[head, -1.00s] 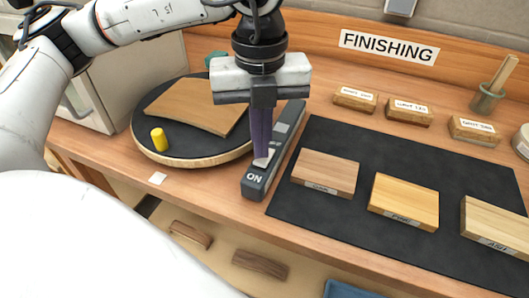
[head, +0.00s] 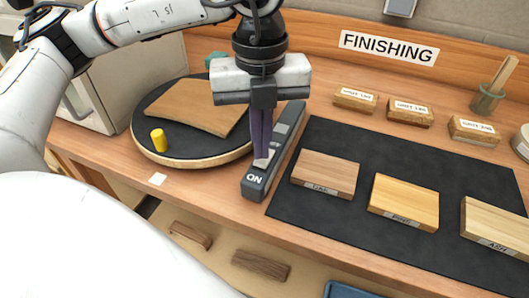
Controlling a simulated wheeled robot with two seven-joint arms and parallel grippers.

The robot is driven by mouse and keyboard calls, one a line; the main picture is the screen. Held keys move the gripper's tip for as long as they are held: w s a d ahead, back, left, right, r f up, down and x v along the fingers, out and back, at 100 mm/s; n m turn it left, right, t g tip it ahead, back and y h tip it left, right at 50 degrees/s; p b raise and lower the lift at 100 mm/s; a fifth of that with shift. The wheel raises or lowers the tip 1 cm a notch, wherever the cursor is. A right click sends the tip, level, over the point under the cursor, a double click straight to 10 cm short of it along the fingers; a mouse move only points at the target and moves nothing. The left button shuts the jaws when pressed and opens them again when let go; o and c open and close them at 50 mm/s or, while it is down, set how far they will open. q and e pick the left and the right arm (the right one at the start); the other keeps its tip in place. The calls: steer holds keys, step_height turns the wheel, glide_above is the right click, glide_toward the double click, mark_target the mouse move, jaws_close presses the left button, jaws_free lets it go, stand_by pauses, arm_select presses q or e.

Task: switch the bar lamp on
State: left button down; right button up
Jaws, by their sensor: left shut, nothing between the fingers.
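The bar lamp (head: 287,131) is a long dark grey bar lying on the wooden bench, between the round turntable and the black mat. Its near end carries the white letters ON, with a pale rocker switch just behind them. My left gripper (head: 262,160) points down with its fingers shut and empty. Its fingertips are at the switch and appear to touch it, hiding part of it. I cannot tell whether the lamp is lit. My right gripper is not in view.
The turntable (head: 190,156) holds a bent wooden sheet (head: 190,105) and a yellow cylinder (head: 158,139). The black mat (head: 335,206) carries labelled wood samples. Labelled blocks and a brush pot (head: 486,101) stand behind it.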

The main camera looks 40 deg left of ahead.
arm_select(q)
steer(key=shift+f+b, duration=0.75)
steer(key=shift+f, duration=0.1)
stand_by(0.8)
steer(key=shift+r, duration=0.1)
step_height(320, 180, up, 7)
steer(key=p, duration=0.4)
steer(key=shift+p, duration=0.3)
stand_by(0.6)
